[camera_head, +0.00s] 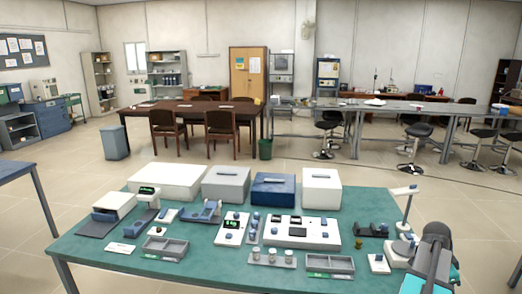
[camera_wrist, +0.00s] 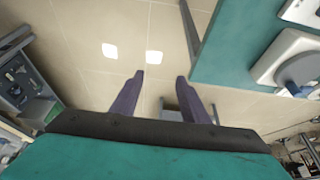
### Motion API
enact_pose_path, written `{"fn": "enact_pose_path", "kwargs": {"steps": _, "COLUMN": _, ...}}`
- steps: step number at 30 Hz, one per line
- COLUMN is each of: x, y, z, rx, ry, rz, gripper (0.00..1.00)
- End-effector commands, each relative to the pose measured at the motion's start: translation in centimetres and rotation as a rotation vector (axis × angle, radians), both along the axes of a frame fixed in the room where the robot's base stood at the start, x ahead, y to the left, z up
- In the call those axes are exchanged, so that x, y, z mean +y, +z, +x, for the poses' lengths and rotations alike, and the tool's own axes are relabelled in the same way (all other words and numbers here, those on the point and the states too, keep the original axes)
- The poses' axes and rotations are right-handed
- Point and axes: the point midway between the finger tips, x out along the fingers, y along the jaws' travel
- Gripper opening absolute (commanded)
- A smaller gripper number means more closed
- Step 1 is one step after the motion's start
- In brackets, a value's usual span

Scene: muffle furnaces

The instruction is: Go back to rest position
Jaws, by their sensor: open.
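My gripper (camera_wrist: 160,78) is open and empty in the wrist view, its two dark purple fingers set apart over tiled floor. My dark grey and teal arm shows at the lower right of the head view, in front of the right end of the green-topped table (camera_head: 210,262). The gripper's fingers cannot be made out there. A corner of a green tabletop (camera_wrist: 215,70) is to the right of the fingers in the wrist view, with a white device (camera_wrist: 290,52) on it.
White boxes, a blue box (camera_head: 273,190), small instruments and grey trays (camera_head: 165,247) crowd the table. A lamp-like stand (camera_head: 405,205) rises close to my arm. A blue table edge (camera_head: 15,170) is at left. Floor behind is open up to brown chairs (camera_head: 222,127) and stools.

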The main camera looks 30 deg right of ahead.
Motion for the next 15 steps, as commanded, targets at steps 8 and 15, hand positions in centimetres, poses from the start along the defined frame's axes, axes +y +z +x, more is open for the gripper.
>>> {"fn": "enact_pose_path", "kwargs": {"steps": 8, "x": 0.8, "y": -0.2, "z": 1.8, "rx": 0.0, "ry": 0.029, "rz": 0.001, "gripper": 0.41}}
{"fn": "enact_pose_path", "kwargs": {"steps": 15, "x": 2.4, "y": -1.3, "z": 4.7, "rx": 0.007, "ry": 0.077, "rz": 0.012, "gripper": 0.41}}
